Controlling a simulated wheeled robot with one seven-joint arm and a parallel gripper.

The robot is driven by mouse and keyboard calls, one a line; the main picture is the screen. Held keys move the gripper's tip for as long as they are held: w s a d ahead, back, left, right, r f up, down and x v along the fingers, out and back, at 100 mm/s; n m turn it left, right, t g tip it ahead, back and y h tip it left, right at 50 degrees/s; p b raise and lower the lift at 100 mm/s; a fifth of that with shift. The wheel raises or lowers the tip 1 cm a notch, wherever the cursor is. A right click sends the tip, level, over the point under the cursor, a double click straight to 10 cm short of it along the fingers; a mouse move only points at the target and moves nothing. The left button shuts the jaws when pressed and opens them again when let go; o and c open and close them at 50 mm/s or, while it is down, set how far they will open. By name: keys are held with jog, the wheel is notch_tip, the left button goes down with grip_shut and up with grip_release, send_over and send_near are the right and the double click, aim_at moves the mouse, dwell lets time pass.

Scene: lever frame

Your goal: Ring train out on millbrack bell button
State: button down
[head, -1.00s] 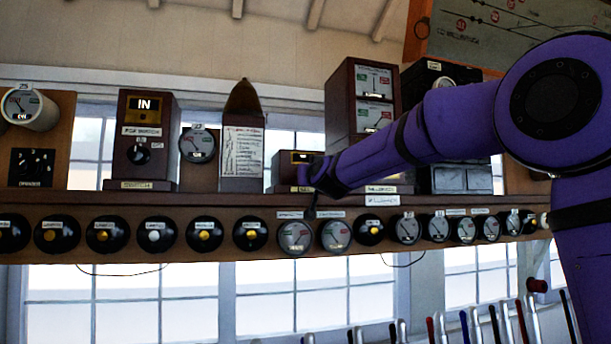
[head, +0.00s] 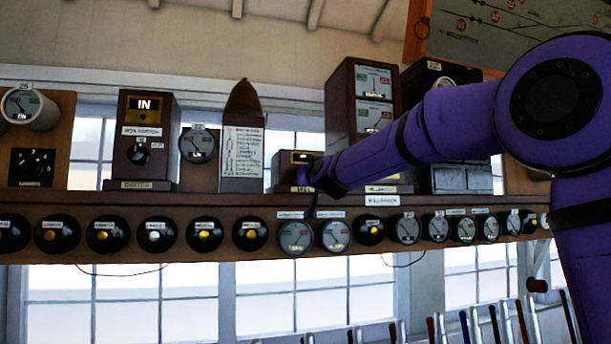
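A tall dark wooden block instrument (head: 350,110) with two dials stands on the shelf; a small plate below it on the shelf is too blurred to read surely, perhaps "Millbrack". A low brown box (head: 283,170) with a small yellowish window stands left of it, partly hidden by my wrist. My gripper (head: 312,205) is at the end of my purple arm, in front of this box and the shelf edge, pointing down and away. Its fingers are small, dark and mostly hidden, so their opening does not show. I cannot make out the bell button; the wrist may hide it.
The shelf's front (head: 150,204) carries a row of round black knobs and dials (head: 296,237). An "IN" instrument (head: 142,135) and a pointed case (head: 243,140) stand left. Lever tops (head: 480,325) rise at lower right. A track diagram (head: 515,35) hangs above.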

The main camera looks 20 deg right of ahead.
jog(key=shift+w, duration=0.15)
jog(key=shift+w, duration=0.6)
jog(key=shift+s, duration=0.8)
jog(key=s, duration=0.5)
dwell(0.4)
